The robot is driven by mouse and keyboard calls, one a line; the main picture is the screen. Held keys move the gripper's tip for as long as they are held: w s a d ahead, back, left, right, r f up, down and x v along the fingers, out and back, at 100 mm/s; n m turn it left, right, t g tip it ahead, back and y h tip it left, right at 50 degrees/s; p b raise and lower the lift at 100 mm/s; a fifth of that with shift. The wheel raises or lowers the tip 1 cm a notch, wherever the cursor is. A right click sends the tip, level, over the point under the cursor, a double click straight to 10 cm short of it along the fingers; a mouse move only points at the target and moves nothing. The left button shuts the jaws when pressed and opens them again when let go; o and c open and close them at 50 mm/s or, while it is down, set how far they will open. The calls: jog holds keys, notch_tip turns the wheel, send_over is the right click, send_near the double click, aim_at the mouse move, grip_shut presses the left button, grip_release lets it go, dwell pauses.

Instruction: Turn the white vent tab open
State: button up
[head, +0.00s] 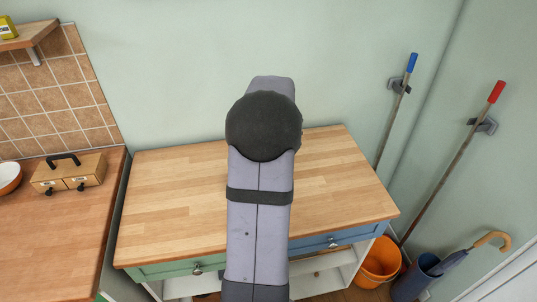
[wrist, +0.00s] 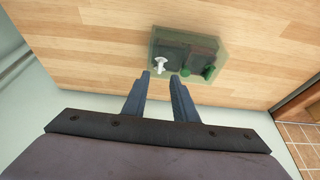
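The white vent tab (wrist: 160,65) shows in the wrist view as a small white piece at the near left edge of a green box-like fitting (wrist: 220,50) with dark panels. The fitting is on the wooden worktop. My gripper (wrist: 160,77) is open and empty, its two dark fingers apart and pointing toward the tab. The tab appears just beyond the gap between the fingertips; I cannot tell the exact distance. In the head view my arm hides the fitting, the tab and the fingers.
Small green knobs (wrist: 208,72) sit beside the tab on the fitting. The wooden worktop (head: 175,190) is otherwise clear on both sides of my arm. A small drawer box (head: 70,172) stands on the left counter. An orange bucket (head: 380,262) stands at right.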

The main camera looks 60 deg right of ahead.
jog(key=shift+p+x, duration=0.85)
jog(key=shift+x, duration=2.2)
jog(key=shift+a, duration=0.1)
jog(key=shift+c, duration=0.6)
grip_shut()
